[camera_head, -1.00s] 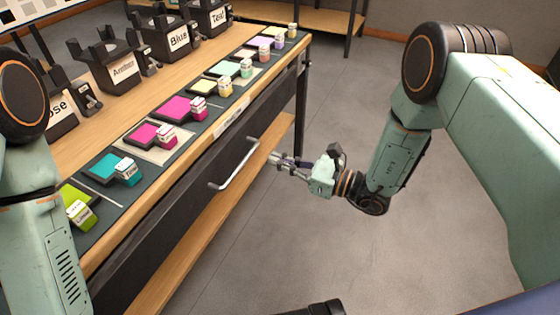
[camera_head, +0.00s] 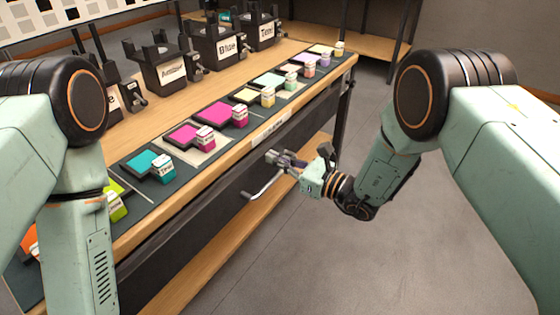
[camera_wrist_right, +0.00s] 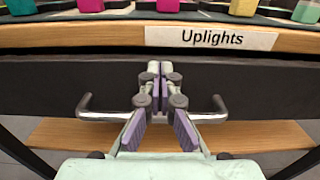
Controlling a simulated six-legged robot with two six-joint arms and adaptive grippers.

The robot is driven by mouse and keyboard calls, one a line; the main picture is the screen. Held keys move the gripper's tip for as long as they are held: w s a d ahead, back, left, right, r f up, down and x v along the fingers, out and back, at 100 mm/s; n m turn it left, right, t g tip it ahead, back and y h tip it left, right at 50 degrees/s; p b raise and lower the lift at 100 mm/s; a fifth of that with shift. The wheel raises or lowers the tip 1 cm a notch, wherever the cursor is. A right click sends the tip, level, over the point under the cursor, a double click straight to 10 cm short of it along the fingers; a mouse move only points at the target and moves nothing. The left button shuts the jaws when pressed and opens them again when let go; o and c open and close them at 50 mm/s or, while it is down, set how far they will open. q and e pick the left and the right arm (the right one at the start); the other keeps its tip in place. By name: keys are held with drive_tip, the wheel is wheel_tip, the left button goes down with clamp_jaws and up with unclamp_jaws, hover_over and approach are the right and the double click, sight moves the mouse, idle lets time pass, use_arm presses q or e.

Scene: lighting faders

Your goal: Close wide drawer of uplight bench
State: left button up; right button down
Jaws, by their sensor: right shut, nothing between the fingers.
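The uplight bench (camera_head: 125,240) has a wooden top with a dark wide drawer (camera_head: 205,228) under its front edge. The drawer front (camera_wrist_right: 50,88) also shows in the right wrist view, with a metal bar handle (camera_wrist_right: 210,117) and an "Uplights" label (camera_wrist_right: 212,39) on the edge above. My right gripper (camera_head: 273,157) is shut and empty, its fingertips at the drawer front just above the handle (camera_head: 262,188). In the wrist view the gripper (camera_wrist_right: 155,72) is centred between the handle's ends; I cannot tell whether it touches the front. My left gripper is out of view; only its arm shows.
Coloured swatches and small blocks (camera_head: 162,167) line the bench's front strip. Black labelled holders (camera_head: 160,65) stand behind them. A lower wooden shelf (camera_head: 215,262) runs below the drawer. The floor (camera_head: 300,260) right of the bench is clear. Another shelf unit (camera_head: 355,42) stands at the back.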

sight(261, 151)
drive_tip(key=b+x, duration=0.1)
drive_tip(key=x, duration=0.3)
drive_tip(key=shift+w+a+f, duration=0.1)
drive_tip(key=shift+w+a, duration=0.05)
drive_tip(key=shift+a, duration=0.15)
drive_tip(key=shift+r, duration=0.25)
